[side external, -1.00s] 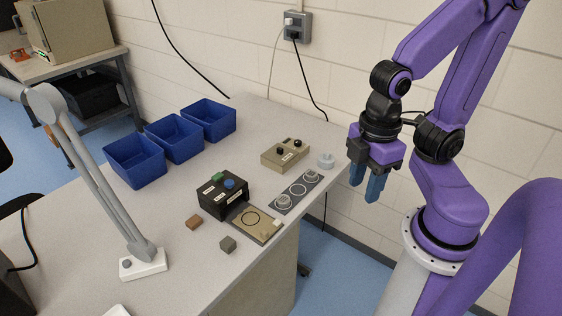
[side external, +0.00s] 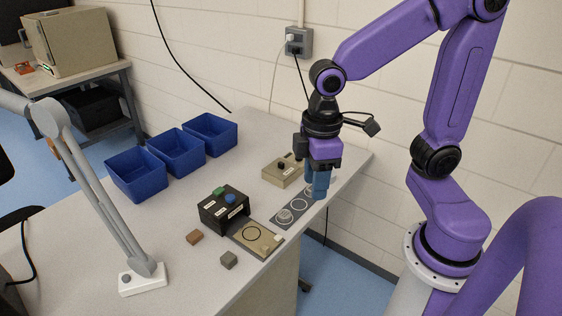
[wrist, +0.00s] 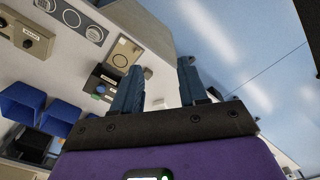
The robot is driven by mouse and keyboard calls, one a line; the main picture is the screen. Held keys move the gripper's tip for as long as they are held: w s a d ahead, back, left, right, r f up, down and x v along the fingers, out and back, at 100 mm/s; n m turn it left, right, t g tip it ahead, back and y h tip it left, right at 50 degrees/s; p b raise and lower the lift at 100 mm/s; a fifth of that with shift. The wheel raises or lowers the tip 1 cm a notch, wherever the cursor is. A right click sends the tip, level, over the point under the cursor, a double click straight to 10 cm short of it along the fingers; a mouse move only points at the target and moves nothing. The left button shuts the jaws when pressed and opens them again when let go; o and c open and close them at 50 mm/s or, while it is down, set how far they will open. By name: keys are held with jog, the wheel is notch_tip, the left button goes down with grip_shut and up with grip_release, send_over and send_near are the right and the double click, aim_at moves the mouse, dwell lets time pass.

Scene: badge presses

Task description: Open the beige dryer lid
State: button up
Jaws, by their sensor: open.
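No thing is plainly readable as the dryer; the labels are too small. A low beige box (side external: 280,173) with dark knobs on top stands toward the back right of the bench; it shows at the upper left of the wrist view (wrist: 25,38). A flat beige plate (side external: 256,238) with a dark ring and a small tab lies in front of a black box (side external: 222,208) with green and blue buttons. My gripper (side external: 319,192) is open and empty, pointing down over the bench's right side, just right of the beige box. Its fingers also show in the wrist view (wrist: 160,82).
A grey strip (side external: 292,212) with ringed fittings lies between plate and gripper, its right end partly hidden. Several blue bins (side external: 137,175) line the back. A brown block (side external: 194,237), a grey block (side external: 229,260) and a lamp (side external: 143,278) stand front left. A larger beige cabinet (side external: 68,43) sits on another table.

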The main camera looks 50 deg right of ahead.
jog(key=w+d+m, duration=0.1)
jog(key=w+m, duration=0.2)
jog(key=w, duration=0.8)
jog(key=m, duration=0.7)
send_over(281, 163)
notch_tip(281, 163, down, 8)
notch_tip(281, 163, down, 18)
jog(key=shift+d+r, duration=0.1)
jog(key=shift+r, duration=0.1)
jog(key=shift+c, duration=0.3)
